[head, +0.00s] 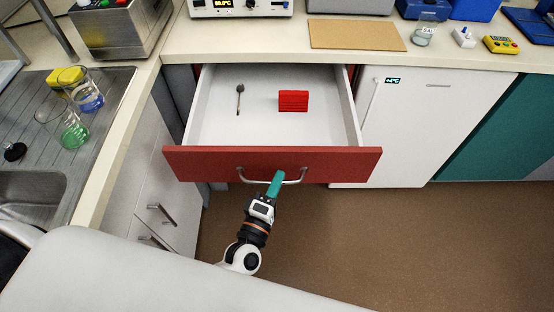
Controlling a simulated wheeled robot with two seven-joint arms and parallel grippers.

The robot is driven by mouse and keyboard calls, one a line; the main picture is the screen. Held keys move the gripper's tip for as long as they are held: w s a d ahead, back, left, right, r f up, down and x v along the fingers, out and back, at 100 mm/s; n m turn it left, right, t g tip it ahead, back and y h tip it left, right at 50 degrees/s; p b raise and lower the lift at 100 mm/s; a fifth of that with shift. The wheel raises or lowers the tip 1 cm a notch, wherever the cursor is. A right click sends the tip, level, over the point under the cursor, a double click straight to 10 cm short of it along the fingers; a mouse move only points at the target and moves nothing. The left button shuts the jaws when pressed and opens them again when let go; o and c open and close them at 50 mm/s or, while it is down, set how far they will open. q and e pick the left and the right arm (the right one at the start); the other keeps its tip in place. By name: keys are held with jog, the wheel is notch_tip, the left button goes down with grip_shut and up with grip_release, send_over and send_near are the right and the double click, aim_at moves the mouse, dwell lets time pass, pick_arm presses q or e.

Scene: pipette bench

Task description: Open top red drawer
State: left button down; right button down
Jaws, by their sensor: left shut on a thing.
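The top red drawer (210,163) stands pulled far out from under the bench in the head view. Its white inside shows, with a small spoon-like item (239,98) and a red block-like object (293,101) lying in it. A curved metal handle (243,176) is on its red front. My left gripper (275,184), with teal fingers, is shut on the handle near its middle. The fingers hide part of the handle. My right gripper is not in view.
A sink (40,190) with beakers (72,132) beside it is at the left. A white fridge (420,130) stands right of the drawer. Bench instruments line the back. The brown floor (400,245) in front is clear.

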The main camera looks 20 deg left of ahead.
pick_arm(q)
jog(key=s+d, duration=0.2)
jog(key=s, duration=0.5)
jog(key=shift+s, duration=0.2)
jog(key=c, duration=1.5)
grip_release()
jog(key=shift+r+p, duration=0.1)
jog(key=shift+p, duration=0.2)
